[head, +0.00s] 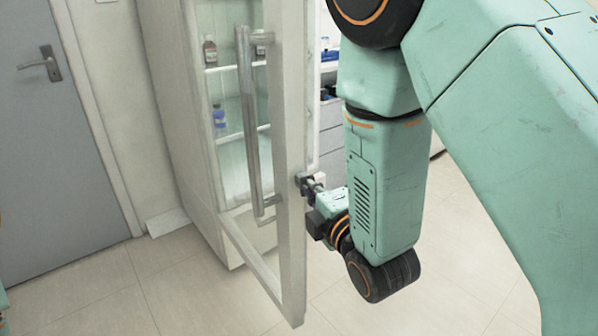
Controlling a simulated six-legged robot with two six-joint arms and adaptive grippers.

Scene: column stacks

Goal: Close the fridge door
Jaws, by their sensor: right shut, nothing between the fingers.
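The fridge door (292,150) stands open, swung out toward me, with a clear pane in a white frame and a long vertical metal handle (248,120). Behind it the white fridge (178,90) shows shelves with a few bottles. My right gripper (303,182) is shut and empty, at the right-hand side of the door's frame, at about the height of the handle's lower part. Its tips are at or very close to the frame; I cannot tell whether they touch. My left gripper is not in view.
A grey room door (62,150) with a lever handle is at the left. A grey drawer unit (330,125) stands behind the fridge door, partly hidden by my right arm. The tiled floor (130,290) in front of the fridge is clear.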

